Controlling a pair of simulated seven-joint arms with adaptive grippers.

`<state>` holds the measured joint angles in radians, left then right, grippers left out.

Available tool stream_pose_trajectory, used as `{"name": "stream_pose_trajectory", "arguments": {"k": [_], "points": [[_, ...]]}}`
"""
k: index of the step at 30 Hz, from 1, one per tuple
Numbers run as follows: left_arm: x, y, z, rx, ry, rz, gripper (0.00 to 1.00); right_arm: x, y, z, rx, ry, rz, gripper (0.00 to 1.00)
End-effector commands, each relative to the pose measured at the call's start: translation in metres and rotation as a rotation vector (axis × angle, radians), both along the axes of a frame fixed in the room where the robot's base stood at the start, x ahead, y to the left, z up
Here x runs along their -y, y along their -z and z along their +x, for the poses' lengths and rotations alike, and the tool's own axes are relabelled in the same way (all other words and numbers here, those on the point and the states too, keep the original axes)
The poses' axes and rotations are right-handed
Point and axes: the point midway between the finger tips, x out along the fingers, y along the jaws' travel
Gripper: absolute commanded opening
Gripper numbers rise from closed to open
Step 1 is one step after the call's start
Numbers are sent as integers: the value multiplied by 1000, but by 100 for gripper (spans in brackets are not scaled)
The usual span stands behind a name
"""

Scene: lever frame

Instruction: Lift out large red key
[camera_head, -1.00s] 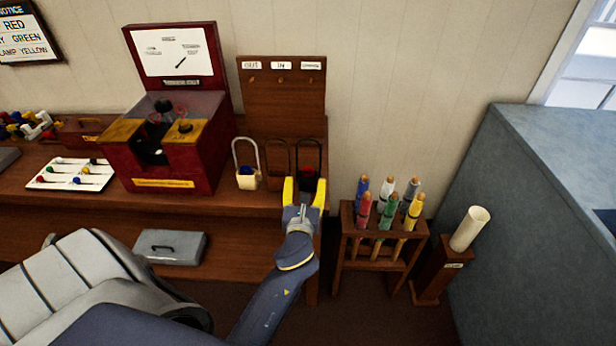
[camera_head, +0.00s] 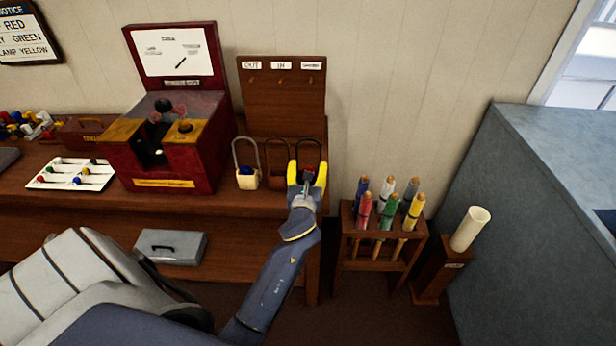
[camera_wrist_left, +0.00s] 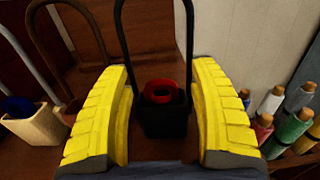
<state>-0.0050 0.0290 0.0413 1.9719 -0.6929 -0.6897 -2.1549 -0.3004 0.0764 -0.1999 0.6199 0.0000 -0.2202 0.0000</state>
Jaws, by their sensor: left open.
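The large red key shows as a red ring (camera_wrist_left: 160,92) in the top of a black pouch (camera_wrist_left: 165,122) with a tall black hoop handle, in the left wrist view. My left gripper also shows in the left wrist view (camera_wrist_left: 163,110). Its yellow fingers are open, one on each side of the pouch and ring. The fingers hold nothing. My right gripper does not show.
A cream pouch with a blue ring (camera_head: 247,180) and a brown pouch (camera_head: 277,178) stand to the left, with hoops. A wooden board (camera_head: 283,100) stands behind. A rack of coloured flags (camera_head: 385,222) stands at right. A red box (camera_head: 165,150) stands farther left.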

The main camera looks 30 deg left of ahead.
Motion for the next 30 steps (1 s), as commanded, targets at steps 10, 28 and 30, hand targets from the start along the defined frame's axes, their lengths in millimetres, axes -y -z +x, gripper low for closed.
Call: {"name": "stream_pose_trajectory", "arguments": {"k": [10,28,30], "points": [[0,0,0,0,0,0,42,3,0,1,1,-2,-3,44],[1,4,-1,-8,0,-3,1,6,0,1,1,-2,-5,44],[1,3,-1,-8,0,-3,0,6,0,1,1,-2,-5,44]]}}
